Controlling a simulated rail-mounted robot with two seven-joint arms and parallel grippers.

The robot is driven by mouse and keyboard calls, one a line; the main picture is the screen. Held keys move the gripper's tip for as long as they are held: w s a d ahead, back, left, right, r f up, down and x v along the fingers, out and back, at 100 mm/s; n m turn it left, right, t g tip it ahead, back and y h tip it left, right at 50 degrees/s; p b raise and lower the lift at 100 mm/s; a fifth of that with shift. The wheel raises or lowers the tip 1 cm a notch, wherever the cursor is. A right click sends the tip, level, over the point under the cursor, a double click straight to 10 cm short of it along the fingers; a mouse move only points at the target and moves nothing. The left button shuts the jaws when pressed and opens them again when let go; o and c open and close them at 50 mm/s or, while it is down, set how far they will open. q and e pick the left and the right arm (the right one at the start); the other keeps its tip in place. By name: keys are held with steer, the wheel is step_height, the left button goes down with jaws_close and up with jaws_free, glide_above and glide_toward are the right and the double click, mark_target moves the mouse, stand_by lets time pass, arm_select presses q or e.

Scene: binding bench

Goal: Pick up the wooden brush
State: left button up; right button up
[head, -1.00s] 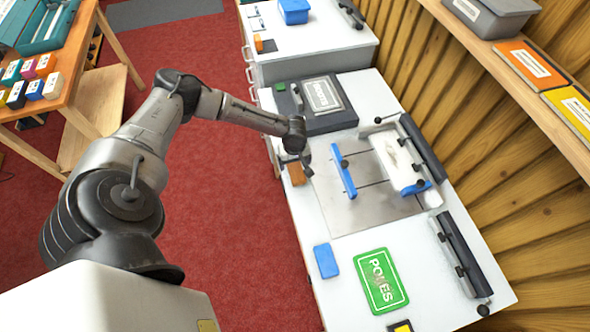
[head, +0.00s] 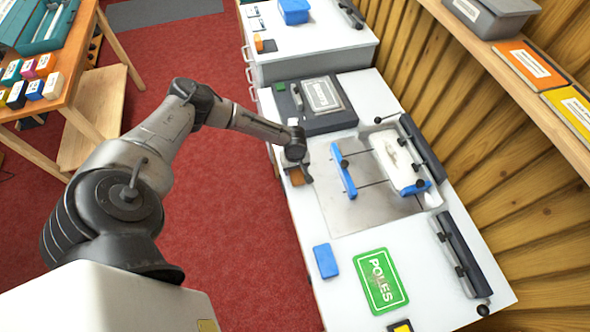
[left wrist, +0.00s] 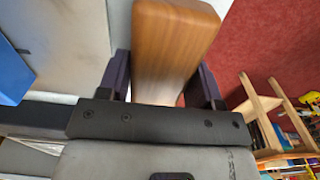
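The wooden brush (head: 297,178), a small orange-brown block, sits at the left edge of the white bench in the head view. My left gripper (head: 296,168) is directly over it and partly hides it. In the left wrist view the brush's wooden top (left wrist: 172,45) lies between the two dark fingers of my left gripper (left wrist: 164,80). The fingers stand apart, one on each side of the brush, with a small gap showing on the right side. The brush's underside is hidden. My right gripper is not in view.
A grey metal plate with a blue bar (head: 343,171) lies just right of the brush. A dark box (head: 318,122) stands behind it. Red floor (head: 235,230) is left of the bench.

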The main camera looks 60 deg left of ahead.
arm_select(q)
steer(key=c, duration=0.5)
steer(key=shift+r, duration=0.1)
steer(key=shift+c, duration=0.2)
steer(key=shift+r, duration=0.6)
step_height(320, 180, up, 3)
steer(key=shift+f, duration=0.2)
steer(key=w+d+r, duration=0.3)
steer(key=d+r, duration=0.4)
steer(key=d, duration=0.4)
steer(key=shift+w, duration=0.3)
